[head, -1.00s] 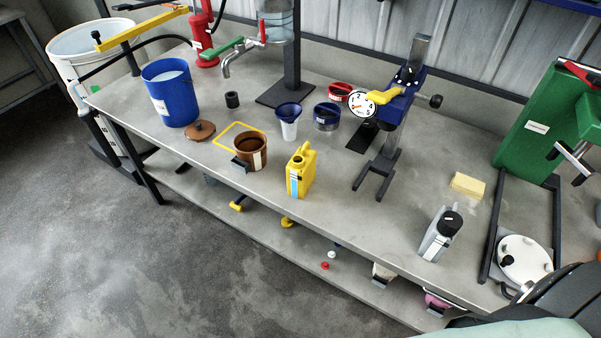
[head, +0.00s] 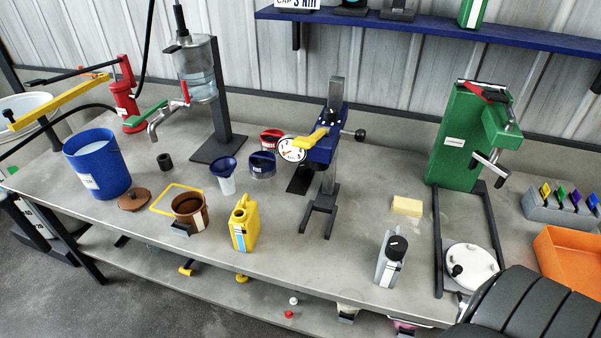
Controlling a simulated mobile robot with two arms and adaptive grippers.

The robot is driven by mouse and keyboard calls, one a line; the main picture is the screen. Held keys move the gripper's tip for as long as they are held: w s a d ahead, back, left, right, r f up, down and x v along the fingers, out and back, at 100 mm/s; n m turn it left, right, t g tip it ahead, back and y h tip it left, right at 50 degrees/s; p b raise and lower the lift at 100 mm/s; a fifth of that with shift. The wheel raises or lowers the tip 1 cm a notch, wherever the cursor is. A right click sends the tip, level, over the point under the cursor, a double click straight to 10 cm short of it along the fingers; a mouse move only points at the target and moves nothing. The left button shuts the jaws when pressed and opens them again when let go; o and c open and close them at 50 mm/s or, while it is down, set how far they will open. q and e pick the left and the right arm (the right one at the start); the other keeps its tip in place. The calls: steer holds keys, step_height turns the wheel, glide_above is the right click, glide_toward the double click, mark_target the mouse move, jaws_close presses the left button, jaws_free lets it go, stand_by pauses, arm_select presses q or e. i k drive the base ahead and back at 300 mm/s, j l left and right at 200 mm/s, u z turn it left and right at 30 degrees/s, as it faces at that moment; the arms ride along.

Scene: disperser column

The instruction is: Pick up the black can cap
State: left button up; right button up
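A yellow can (head: 243,224) stands near the front edge, left of centre. Neither of my grippers is in view.
On the bench (head: 310,265) stand a blue bucket (head: 98,165), a brown pot (head: 188,210), a blue press (head: 325,145) with a gauge, a yellow sponge (head: 407,205) and a green machine (head: 465,135). An orange tray (head: 570,262) is at the right. The bench is clear between the yellow and grey cans.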

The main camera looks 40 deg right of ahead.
mark_target(304, 169)
steer(key=i+j+z, duration=0.1)
steer(key=j+z, duration=0.85)
